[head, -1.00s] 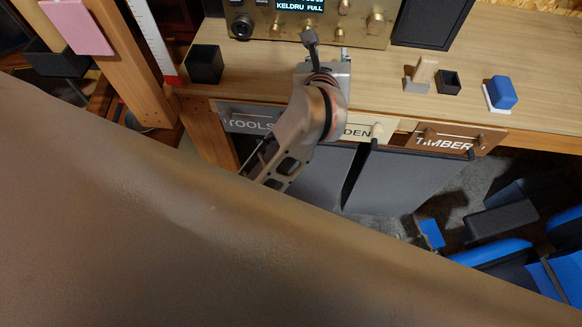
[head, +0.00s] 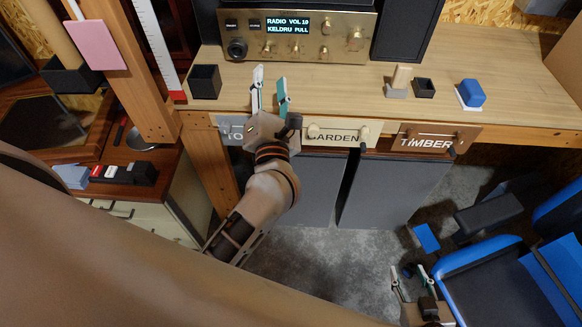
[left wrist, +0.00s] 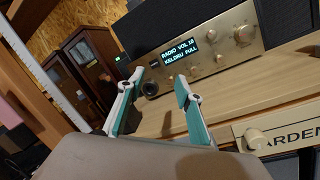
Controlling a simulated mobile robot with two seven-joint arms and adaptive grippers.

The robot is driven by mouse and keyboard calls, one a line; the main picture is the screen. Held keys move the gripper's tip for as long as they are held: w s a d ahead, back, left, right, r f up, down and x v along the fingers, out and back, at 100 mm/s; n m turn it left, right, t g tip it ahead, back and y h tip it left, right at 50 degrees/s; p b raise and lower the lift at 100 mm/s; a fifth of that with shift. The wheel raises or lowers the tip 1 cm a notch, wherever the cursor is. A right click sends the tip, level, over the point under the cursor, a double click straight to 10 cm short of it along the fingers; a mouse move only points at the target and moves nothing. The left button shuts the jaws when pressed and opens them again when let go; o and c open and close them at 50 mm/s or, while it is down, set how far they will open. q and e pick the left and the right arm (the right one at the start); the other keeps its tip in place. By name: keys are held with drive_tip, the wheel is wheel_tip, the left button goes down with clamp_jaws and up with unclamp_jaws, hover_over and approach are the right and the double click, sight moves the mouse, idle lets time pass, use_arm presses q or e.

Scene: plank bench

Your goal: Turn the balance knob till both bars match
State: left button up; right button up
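The brass-fronted radio (head: 345,50) stands at the back of the bench, and also shows in the left wrist view (left wrist: 225,38). Its lit display (head: 288,25) reads "RADIO VOL 10" and "KELDRU FULL"; I see no bars on it. Several brass knobs (head: 325,32) and one dark knob (head: 237,48) sit on its face. Their labels are too small to read, so I cannot tell which is balance. My left gripper (head: 270,75) is open and empty over the bench's front part, short of the radio; its spread fingers show in the left wrist view (left wrist: 158,82). My right gripper (head: 409,270) is open and empty, low at right.
Black speakers (head: 410,30) flank the radio. A black open box (head: 205,82) stands left on the bench; a peg block (head: 398,82), small black box (head: 424,88) and blue block (head: 472,93) stand right. Drawers (head: 345,133) line the front. A blue chair (head: 490,280) is at lower right.

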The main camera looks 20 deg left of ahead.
use_arm(q)
drive_tip(key=s+d+f+m+h, duration=0.2)
drive_tip(key=f+m+h, duration=0.2)
drive_tip(key=m, duration=0.4)
drive_tip(key=s+d+f+m+h, duration=0.3)
drive_tip(key=f+m, duration=0.3)
drive_tip(key=m, duration=0.3)
drive_tip(key=s+d+f+m+h+b, duration=0.1)
drive_tip(key=s+d+f+m+h, duration=0.1)
drive_tip(key=f+m+h, duration=0.3)
drive_tip(key=d+m, duration=0.1)
drive_tip(key=m, duration=0.3)
drive_tip(key=shift+s, duration=0.35)
use_arm(e)
drive_tip(key=shift+s+a+f, duration=0.15)
drive_tip(key=shift+a+f, duration=0.15)
drive_tip(key=shift+f, duration=0.2)
use_arm(q)
drive_tip(key=shift+r, duration=0.1)
